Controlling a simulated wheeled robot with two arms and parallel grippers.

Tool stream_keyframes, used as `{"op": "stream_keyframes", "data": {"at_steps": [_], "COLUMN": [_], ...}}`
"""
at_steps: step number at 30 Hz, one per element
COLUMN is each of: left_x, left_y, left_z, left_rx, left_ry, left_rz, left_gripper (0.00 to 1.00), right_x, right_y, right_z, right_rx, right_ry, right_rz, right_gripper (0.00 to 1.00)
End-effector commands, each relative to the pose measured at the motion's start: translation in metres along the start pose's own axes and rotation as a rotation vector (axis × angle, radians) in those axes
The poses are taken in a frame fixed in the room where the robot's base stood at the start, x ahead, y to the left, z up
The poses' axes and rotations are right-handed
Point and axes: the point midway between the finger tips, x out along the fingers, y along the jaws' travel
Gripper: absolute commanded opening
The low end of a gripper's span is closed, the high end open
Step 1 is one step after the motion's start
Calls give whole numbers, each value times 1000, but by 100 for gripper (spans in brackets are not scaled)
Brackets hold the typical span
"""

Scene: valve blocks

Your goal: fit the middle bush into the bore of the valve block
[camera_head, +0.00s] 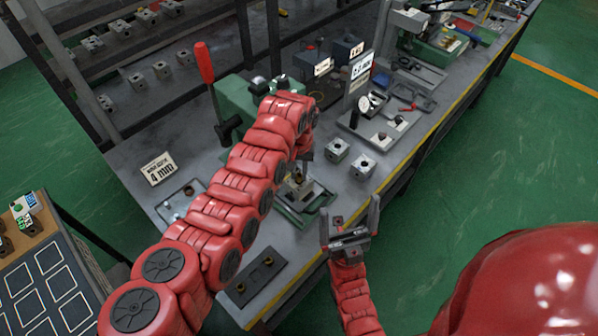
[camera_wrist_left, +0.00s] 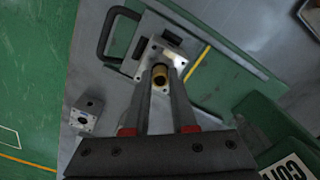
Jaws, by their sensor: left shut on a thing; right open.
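My left gripper (camera_wrist_left: 160,82) is shut on a brass bush (camera_wrist_left: 159,75), seen in the left wrist view between the two fingers. The bush is over a grey metal valve block (camera_wrist_left: 176,61), with the block partly hidden by the fingers; I cannot tell whether the bush touches it or has entered the bore. In the head view the valve block (camera_head: 293,188) sits in a green fixture (camera_head: 318,197), partly hidden by my left arm. Two brass bushes stand on a dark plate (camera_head: 254,279) near the front edge. My right gripper (camera_head: 349,217) is open and empty beside the bench's front edge.
Two loose blocks (camera_head: 336,150) (camera_head: 362,168) stand right of the fixture. A green press with a red lever (camera_head: 205,62) is behind my left arm. A "4 mm" sign (camera_head: 160,168) and a shallow tray (camera_head: 181,199) are at left. The bench's yellow-edged front borders open floor.

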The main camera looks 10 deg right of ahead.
Motion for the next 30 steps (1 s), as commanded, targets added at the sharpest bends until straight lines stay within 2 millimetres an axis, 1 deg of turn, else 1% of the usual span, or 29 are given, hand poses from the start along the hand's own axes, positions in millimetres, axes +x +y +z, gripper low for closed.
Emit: {"op": "stream_keyframes", "data": {"at_steps": [13,23,24,28,29,30], "left_x": [6,7,7,7,7,7], "left_y": [0,0,0,0,0,0], "left_z": [0,0,0,0,0,0], "left_rx": [0,0,0,0,0,0], "left_ry": [0,0,0,0,0,0], "left_rz": [0,0,0,0,0,0], "left_gripper": [0,0,32,55,59,59], "right_x": [-6,-6,-6,-6,-6,-6], "right_y": [0,0,0,0,0,0], "right_z": [1,1,1,1,1,1], "right_rx": [0,0,0,0,0,0], "right_ry": [0,0,0,0,0,0], "right_rz": [0,0,0,0,0,0], "right_gripper": [100,100,100,100,100,100]}}
